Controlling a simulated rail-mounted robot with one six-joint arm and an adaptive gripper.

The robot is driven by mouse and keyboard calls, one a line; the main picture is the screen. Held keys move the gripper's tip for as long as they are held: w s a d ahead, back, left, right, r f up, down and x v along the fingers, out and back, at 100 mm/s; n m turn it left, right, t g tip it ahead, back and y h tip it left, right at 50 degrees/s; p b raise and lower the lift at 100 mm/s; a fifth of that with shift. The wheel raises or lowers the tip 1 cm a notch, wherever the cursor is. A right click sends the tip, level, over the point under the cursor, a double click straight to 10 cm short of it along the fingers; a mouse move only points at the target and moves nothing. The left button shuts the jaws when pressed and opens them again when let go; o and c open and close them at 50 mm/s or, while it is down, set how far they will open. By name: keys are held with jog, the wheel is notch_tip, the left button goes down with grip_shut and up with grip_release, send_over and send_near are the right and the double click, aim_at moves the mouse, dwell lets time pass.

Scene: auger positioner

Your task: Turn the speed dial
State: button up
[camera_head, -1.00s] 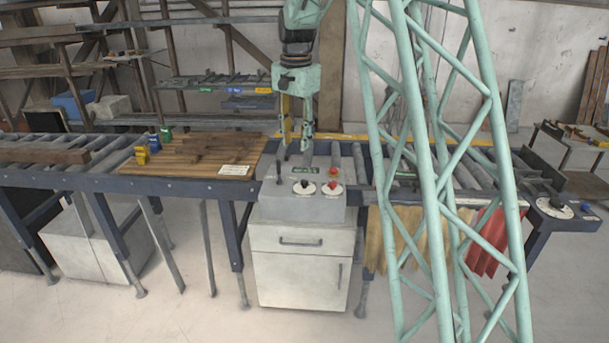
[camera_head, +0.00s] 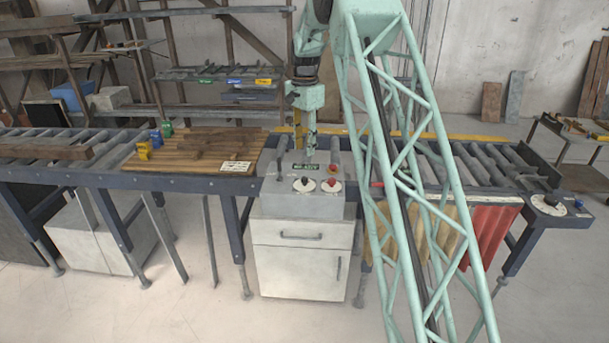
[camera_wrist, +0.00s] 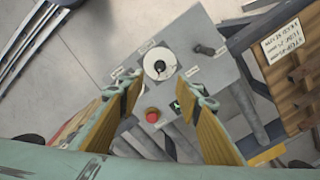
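A sloped grey control box (camera_head: 290,207) stands on a white cabinet. On its top is a white round dial with a black knob (camera_head: 303,184); it also shows in the wrist view (camera_wrist: 160,64). Beside it is a second white dial with a red knob (camera_head: 331,185). Labels are too small to read, so I cannot tell which is the speed dial. My gripper (camera_head: 305,150) is above the back of the box, pointing down. In the wrist view my gripper (camera_wrist: 160,88) is open and empty, its fingers apart from the black knob. The red-knobbed dial seems hidden by a finger there.
A red button (camera_wrist: 152,115), a green display (camera_head: 305,167) and a black lever (camera_wrist: 206,50) share the box. A wooden pallet (camera_head: 200,150) with a label card lies left. A separate dial (camera_head: 549,204) is far right. My lattice column covers part of the right side.

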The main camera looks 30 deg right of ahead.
aim_at(305, 178)
jog(key=shift+f, duration=0.15)
dwell(0.3)
jog(key=shift+f+p, duration=0.75)
jog(key=shift+f, duration=6)
jog(key=c, duration=0.9)
